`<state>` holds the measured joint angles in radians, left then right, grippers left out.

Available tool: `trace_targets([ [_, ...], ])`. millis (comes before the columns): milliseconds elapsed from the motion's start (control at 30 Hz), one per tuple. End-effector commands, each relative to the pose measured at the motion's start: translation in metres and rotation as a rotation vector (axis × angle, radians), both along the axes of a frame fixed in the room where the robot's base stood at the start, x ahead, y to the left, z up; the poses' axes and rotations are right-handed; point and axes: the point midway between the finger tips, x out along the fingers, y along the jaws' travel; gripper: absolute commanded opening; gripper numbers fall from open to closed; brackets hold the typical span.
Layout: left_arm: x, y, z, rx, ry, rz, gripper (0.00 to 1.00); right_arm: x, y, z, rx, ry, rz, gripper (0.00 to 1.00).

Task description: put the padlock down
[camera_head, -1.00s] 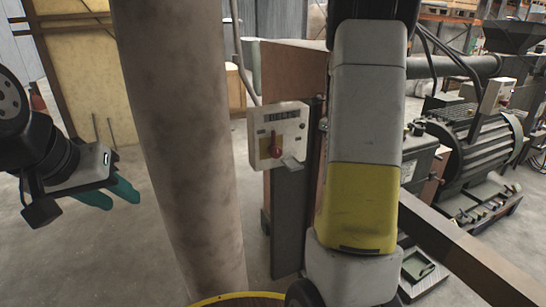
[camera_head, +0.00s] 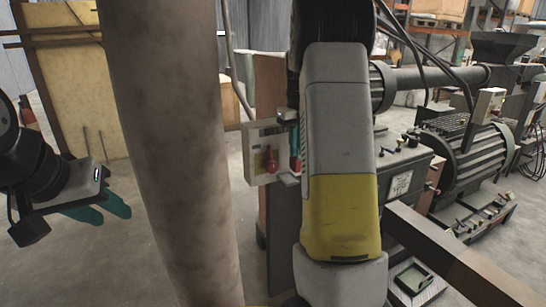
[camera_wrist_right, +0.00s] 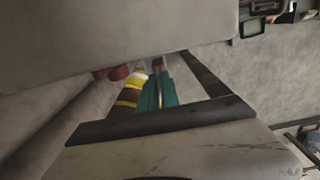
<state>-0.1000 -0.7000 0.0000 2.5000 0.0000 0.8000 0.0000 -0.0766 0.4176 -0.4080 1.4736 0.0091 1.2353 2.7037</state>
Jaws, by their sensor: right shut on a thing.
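A small red thing (camera_head: 295,164), likely the padlock, shows at the tips of my right gripper (camera_head: 294,142), which is shut on it. It hangs beside the right edge of the light control box (camera_head: 254,150), just above a small grey ledge (camera_head: 289,180). My right arm hides part of it. In the right wrist view the teal fingers (camera_wrist_right: 157,90) point away, with red (camera_wrist_right: 158,63) at their tips. My left gripper (camera_head: 112,207) is at the left, far from the box; whether its fingers are open is unclear.
A red knob (camera_head: 271,163) sits on the box face, close left of the held thing. A thick pale column (camera_head: 175,150) stands between my left gripper and the box. A motor machine (camera_head: 470,150) and a dark beam (camera_head: 450,255) are at the right.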

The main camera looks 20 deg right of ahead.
Motion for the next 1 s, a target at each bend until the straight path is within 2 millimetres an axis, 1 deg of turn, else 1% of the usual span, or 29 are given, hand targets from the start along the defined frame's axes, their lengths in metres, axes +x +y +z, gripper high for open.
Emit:
trace_targets([
  [167,0.000,0.000,0.000,0.000,0.000,0.000,0.36,0.008,0.008,-0.001,-0.001,-0.001,0.000,0.00],
  [267,0.000,0.000,0.000,0.000,0.000,0.000,0.36,0.016,0.016,-0.002,0.000,0.000,0.001,0.00],
  [400,0.000,0.000,0.000,0.000,0.000,0.000,0.36,0.014,0.015,-0.026,0.001,0.003,-0.002,0.00],
  [500,0.000,0.000,0.000,0.000,0.000,0.000,0.36,0.014,0.014,-0.037,0.000,0.001,-0.001,0.00],
  [833,0.000,0.000,0.000,0.000,0.000,0.000,0.36,0.015,0.015,-0.040,-0.001,0.000,0.000,0.00],
  [900,0.000,0.000,0.000,0.000,0.000,0.000,0.36,0.015,0.015,-0.040,-0.001,0.000,-0.001,0.16],
  [967,0.000,0.000,0.000,0.000,0.000,0.000,0.36,0.015,0.015,-0.040,-0.001,-0.001,0.000,0.28],
  [1000,0.000,0.000,0.000,0.000,0.000,0.000,0.36,0.015,0.015,-0.040,-0.001,-0.001,0.000,0.28],
])
